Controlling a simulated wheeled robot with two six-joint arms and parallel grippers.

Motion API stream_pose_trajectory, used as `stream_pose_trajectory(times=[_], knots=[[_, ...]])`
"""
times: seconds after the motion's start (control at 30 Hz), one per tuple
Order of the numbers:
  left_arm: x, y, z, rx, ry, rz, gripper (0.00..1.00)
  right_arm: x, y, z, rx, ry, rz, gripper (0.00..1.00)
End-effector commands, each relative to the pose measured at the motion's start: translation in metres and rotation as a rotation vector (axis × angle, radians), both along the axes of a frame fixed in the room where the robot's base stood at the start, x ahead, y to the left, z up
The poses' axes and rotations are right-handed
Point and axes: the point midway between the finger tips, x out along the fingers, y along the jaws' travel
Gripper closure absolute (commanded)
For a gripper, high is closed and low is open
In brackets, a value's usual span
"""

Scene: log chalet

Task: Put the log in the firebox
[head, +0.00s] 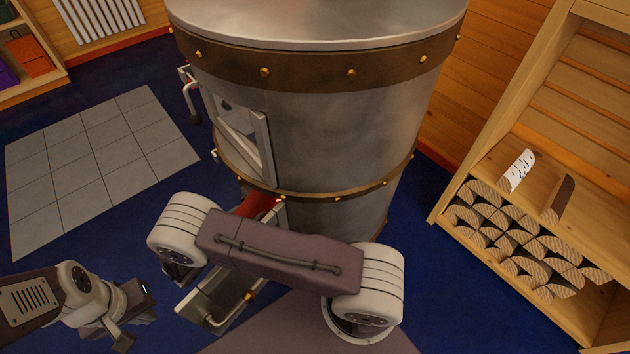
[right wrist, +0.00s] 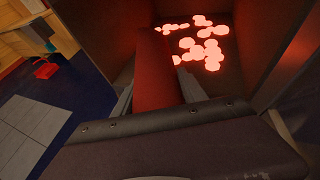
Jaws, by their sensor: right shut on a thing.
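The stove (head: 330,130) is a tall grey metal cylinder with riveted brown bands. The right wrist view looks into its firebox, where glowing embers (right wrist: 205,45) lie on the floor. My right gripper (right wrist: 158,90) is shut on the log (right wrist: 155,70), which looks red in the glow. The log points into the firebox, its far end close to the embers; whether it touches the floor I cannot tell. In the head view my right arm hides this gripper. My left gripper (head: 132,322) hangs at the lower left, away from the stove; its finger gap is unclear.
A wooden rack (head: 500,200) with several stacked logs (head: 520,240) stands at the right. Grey floor tiles (head: 100,165) lie clear on the blue floor at the left. A red object (right wrist: 45,68) stands on the floor in the right wrist view. Firebox walls are close around the log.

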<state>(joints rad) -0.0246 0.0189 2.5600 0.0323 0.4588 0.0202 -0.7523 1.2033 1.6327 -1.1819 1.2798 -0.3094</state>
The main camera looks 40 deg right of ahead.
Motion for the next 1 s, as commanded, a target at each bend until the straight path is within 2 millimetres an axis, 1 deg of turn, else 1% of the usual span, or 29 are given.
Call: stream_pose_trajectory(times=[0.1, 0.3, 0.4, 0.5, 0.63, 0.77, 0.83, 0.93, 1.0], knots=[[0.0, 0.0, -0.015, 0.0, 0.0, 0.0, 1.0, 0.002, -0.035, -0.004, -0.004, 0.003, -0.008, 1.0], [0.0, 0.0, -0.039, 0.0, 0.0, 0.0, 1.0, 0.006, -0.102, -0.006, -0.002, 0.002, -0.009, 1.0], [0.0, 0.0, -0.051, 0.0, 0.0, 0.0, 1.0, 0.009, -0.133, -0.006, -0.001, 0.0, -0.009, 1.0], [0.0, 0.0, -0.059, 0.0, 0.0, 0.0, 1.0, 0.011, -0.157, -0.004, -0.001, -0.001, -0.008, 1.0], [0.0, 0.0, -0.062, 0.0, 0.0, 0.0, 1.0, 0.013, -0.172, -0.001, -0.001, 0.0, -0.003, 1.0], [0.0, 0.0, -0.062, 0.0, 0.0, 0.0, 1.0, 0.013, -0.173, -0.001, -0.001, 0.0, 0.0, 1.0], [0.0, 0.0, -0.069, 0.0, 0.0, 0.0, 1.0, 0.013, -0.173, -0.01, -0.001, 0.001, -0.001, 1.0], [0.0, 0.0, -0.087, 0.0, 0.0, 0.0, 1.0, 0.013, -0.173, -0.03, -0.001, 0.001, -0.001, 1.0], [0.0, 0.0, -0.094, 0.0, 0.0, 0.0, 1.0, 0.013, -0.173, -0.039, -0.002, 0.0, -0.001, 1.0]])
